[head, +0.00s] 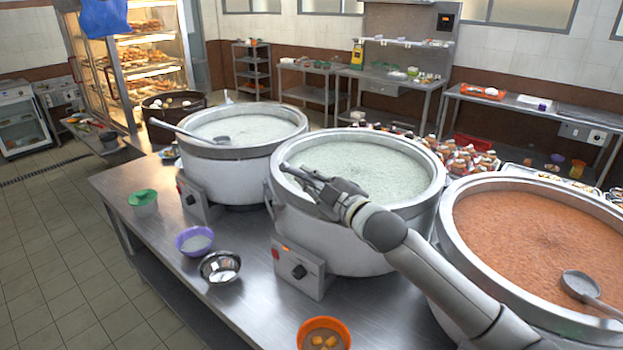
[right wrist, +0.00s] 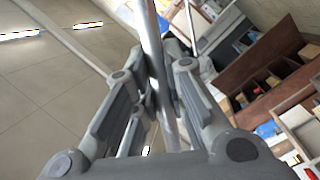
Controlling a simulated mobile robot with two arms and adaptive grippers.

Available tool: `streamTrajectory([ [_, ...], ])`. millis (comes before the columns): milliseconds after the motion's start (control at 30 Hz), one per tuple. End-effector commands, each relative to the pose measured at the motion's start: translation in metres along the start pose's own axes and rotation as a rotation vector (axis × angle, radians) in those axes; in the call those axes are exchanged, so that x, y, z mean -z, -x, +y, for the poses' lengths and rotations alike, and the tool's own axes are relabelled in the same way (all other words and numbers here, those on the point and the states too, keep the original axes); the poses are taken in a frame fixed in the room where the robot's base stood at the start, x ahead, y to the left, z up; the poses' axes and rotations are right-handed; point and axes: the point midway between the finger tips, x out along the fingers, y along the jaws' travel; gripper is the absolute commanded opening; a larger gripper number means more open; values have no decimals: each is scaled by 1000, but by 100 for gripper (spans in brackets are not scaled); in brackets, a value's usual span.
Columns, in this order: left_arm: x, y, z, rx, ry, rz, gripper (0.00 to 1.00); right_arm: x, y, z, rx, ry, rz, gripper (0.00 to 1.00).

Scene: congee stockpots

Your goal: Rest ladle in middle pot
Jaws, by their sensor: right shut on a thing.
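The middle pot (head: 300,225) is a large steel stockpot of pale greenish congee on the steel counter. My right gripper (head: 312,180) reaches over it from the lower right, near its left rim. In the right wrist view the gripper (right wrist: 160,85) is shut on a thin metal rod, the ladle handle (right wrist: 150,35), which runs between its fingers. The held ladle's bowl cannot be made out in either view, and I cannot tell whether it touches the congee. My left gripper is not in view.
The left pot (head: 225,165) holds white congee and a ladle (head: 185,132). The right pot (head: 455,255) holds orange congee and another ladle (head: 582,288). A purple bowl (head: 194,240), a steel bowl (head: 220,267) and an orange bowl (head: 323,334) stand along the counter's front (head: 255,300).

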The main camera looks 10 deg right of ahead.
Motion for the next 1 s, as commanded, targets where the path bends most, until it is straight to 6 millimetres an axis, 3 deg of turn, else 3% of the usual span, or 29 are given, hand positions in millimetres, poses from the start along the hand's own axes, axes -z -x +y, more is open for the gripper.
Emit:
streamTrajectory([
  [800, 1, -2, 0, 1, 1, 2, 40, -4, 0, -5, -1, 0, 1, 0],
  [833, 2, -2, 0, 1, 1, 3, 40, -4, 0, -5, -1, 0, 1, 14],
  [1000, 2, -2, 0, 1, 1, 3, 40, -4, 0, -5, 0, 0, 1, 36],
])
